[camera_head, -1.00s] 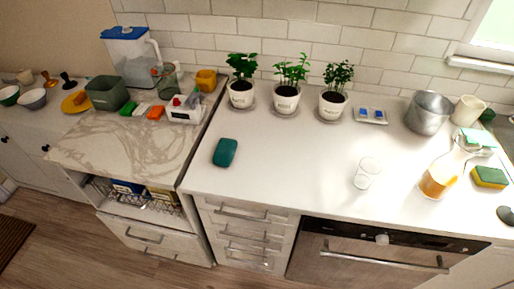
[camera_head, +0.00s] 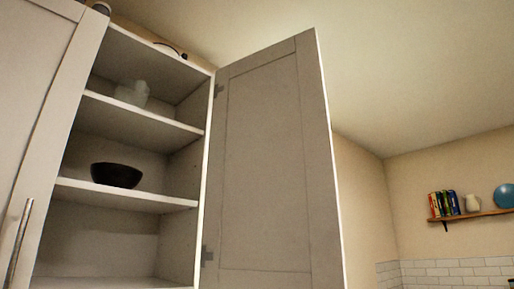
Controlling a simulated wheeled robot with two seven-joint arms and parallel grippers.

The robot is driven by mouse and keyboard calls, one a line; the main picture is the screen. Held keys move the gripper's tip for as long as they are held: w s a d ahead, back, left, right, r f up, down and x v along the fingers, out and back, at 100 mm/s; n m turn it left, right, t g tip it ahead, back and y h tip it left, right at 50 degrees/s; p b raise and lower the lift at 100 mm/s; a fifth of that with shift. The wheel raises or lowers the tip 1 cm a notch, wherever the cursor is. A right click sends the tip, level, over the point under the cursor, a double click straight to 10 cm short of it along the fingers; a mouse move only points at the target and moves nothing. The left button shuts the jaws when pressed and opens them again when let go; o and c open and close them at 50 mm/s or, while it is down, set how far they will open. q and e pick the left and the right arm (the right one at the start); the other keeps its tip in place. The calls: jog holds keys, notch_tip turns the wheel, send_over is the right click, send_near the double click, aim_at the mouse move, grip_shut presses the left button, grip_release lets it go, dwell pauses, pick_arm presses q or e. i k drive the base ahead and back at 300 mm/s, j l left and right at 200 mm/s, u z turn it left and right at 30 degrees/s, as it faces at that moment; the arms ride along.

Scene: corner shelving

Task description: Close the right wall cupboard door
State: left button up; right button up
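The right wall cupboard door (camera_head: 275,165) stands wide open in the head view. It is a pale panel hinged along its left edge, with its inner face towards me. The open cupboard (camera_head: 198,160) to its left shows several shelves. A dark bowl (camera_head: 116,175) sits on one shelf and a pale, translucent vessel (camera_head: 132,93) on the shelf above. The door's handle is hidden. Neither of my grippers is in view.
A shut cupboard door (camera_head: 36,110) with a metal bar handle (camera_head: 20,243) is at the left. A wall shelf (camera_head: 470,215) with books, a small jug and a blue round object is at the far right. Open air lies between the door and that shelf.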

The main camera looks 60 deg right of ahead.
aim_at(272, 220)
jog(key=l+u, duration=0.1)
jog(key=l, duration=0.45)
jog(key=k+l, duration=0.1)
jog(key=l, duration=0.5)
jog(key=l+u, duration=0.15)
jog(key=l, duration=0.4)
jog(key=k+l, duration=0.15)
jog(key=l, duration=0.4)
jog(key=k+l+u, duration=0.15)
jog(key=l, duration=0.4)
jog(key=i, duration=0.05)
